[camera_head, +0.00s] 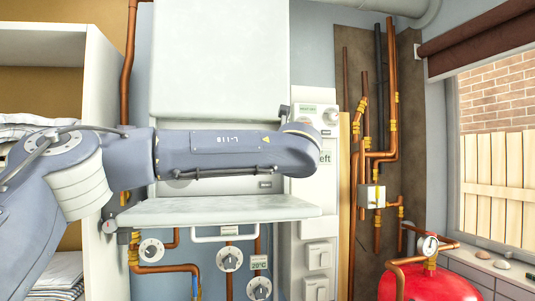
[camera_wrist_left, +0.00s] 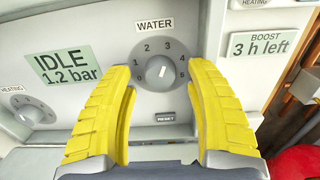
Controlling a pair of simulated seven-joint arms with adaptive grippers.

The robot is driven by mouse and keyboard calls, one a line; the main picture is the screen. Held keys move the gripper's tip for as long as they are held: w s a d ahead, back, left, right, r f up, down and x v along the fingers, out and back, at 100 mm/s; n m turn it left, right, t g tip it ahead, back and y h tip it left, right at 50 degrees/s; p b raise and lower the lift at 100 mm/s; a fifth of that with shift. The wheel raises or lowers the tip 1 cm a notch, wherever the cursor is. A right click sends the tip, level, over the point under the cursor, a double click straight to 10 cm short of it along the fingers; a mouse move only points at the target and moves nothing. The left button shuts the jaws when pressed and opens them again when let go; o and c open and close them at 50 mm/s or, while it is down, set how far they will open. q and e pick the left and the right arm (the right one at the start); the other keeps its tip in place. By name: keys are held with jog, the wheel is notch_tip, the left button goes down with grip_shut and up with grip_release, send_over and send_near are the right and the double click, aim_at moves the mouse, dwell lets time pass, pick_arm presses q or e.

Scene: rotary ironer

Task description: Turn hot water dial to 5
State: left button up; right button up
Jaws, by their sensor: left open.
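Contact with the knob cannot be told. In the head view my left arm hides the dial and the gripper. My right gripper is not in view.
A HEATING dial (camera_wrist_left: 24,112) and an IDLE 1.2 bar display (camera_wrist_left: 65,66) are left of the water dial. A BOOST display (camera_wrist_left: 262,44) is at right. In the head view, a white shelf-like flap (camera_head: 220,210) juts out below my arm; copper pipes (camera_head: 390,90) stand right.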

pick_arm(q)
jog(key=shift+w+a, duration=0.1)
jog(key=shift+w, duration=0.2)
jog(key=shift+c, duration=0.2)
grip_shut()
dwell(0.3)
